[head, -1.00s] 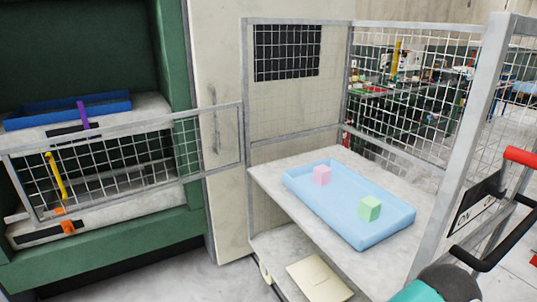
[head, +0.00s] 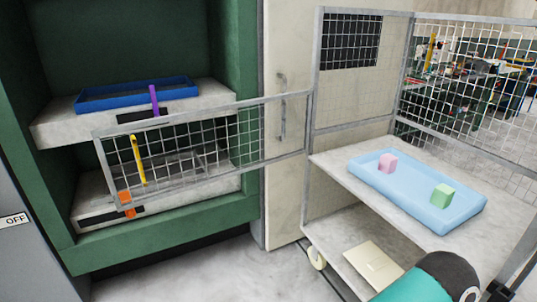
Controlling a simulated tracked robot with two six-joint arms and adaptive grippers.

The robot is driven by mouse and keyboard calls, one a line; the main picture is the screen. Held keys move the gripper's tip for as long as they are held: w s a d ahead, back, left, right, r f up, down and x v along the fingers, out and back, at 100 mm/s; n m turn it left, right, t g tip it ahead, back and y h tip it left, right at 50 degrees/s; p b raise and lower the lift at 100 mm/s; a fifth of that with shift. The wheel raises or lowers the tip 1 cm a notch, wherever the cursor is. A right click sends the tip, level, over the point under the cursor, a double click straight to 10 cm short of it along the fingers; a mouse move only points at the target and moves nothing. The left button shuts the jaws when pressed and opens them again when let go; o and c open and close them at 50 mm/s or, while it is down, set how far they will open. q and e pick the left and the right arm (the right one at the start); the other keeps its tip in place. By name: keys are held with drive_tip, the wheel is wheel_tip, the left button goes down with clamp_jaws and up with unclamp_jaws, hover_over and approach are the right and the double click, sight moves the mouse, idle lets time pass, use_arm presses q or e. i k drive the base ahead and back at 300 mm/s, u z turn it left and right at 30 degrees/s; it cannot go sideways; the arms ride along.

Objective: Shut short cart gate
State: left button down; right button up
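The short cart gate (head: 214,150) is a low grey-framed mesh panel. It stands open, swung out to the left from the cart's near-left post, in front of the green press. A yellow upright handle (head: 138,160) shows near its free left end, with orange pieces (head: 127,204) at the lower corner. The mesh cart (head: 312,130) stands at right, its front open. Neither gripper is in view. A teal and black part of my arm shows at the bottom right.
A light-blue tray (head: 480,208) with a pink block (head: 388,163) and a green block (head: 442,196) lies on the cart's upper shelf. A dark-blue tray (head: 135,104) and purple bar (head: 154,100) are in the press. Floor is clear below the gate.

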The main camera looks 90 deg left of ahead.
sight(96, 134)
drive_tip(key=k, duration=2.05)
drive_tip(key=z, duration=1.25)
drive_tip(key=i, duration=0.1)
drive_tip(key=u, duration=3.2)
drive_tip(key=i, duration=0.35)
drive_tip(key=u, duration=0.65)
drive_tip(key=i, duration=0.75)
drive_tip(key=z, duration=0.5)
